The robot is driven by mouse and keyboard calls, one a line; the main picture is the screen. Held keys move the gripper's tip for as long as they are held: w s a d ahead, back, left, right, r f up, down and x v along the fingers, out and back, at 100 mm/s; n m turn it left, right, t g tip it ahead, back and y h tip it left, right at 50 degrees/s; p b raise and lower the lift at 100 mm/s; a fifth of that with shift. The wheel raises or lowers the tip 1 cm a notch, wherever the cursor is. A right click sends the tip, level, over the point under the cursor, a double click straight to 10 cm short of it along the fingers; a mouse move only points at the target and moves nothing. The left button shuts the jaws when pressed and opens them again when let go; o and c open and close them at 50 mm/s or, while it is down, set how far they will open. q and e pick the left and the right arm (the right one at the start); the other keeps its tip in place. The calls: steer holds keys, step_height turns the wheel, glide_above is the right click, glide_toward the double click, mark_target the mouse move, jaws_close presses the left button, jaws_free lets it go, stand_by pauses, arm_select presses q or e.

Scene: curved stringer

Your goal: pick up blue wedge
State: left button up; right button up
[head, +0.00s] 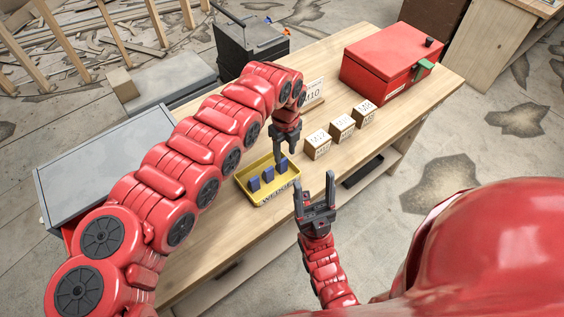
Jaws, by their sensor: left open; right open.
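Several blue wedges stand in a shallow yellow tray (257,200) on the wooden table. The left wedge (254,184), the middle wedge (268,174) and the right wedge (283,165) form a slanting row. My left gripper (285,152) points down just above the right wedge, at the tray's far right corner. Its fingers partly overlap that wedge in view, and I cannot tell whether they touch it. My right gripper (314,187) is open and empty, pointing up in front of the table, to the right of the tray.
Several wooden boxes with labels, such as this box (317,145), stand in a row right of the tray. A red toolbox (384,62) is at the table's far right. A grey cabinet (95,165) is at left.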

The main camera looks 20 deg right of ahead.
mark_target(284, 160)
arm_select(q)
step_height(284, 160, down, 4)
steer(key=shift+s+a+r+p, duration=0.1)
steer(key=shift+r+p, duration=0.05)
steer(key=shift+p, duration=0.75)
steer(key=shift+f, duration=0.45)
jaws_close()
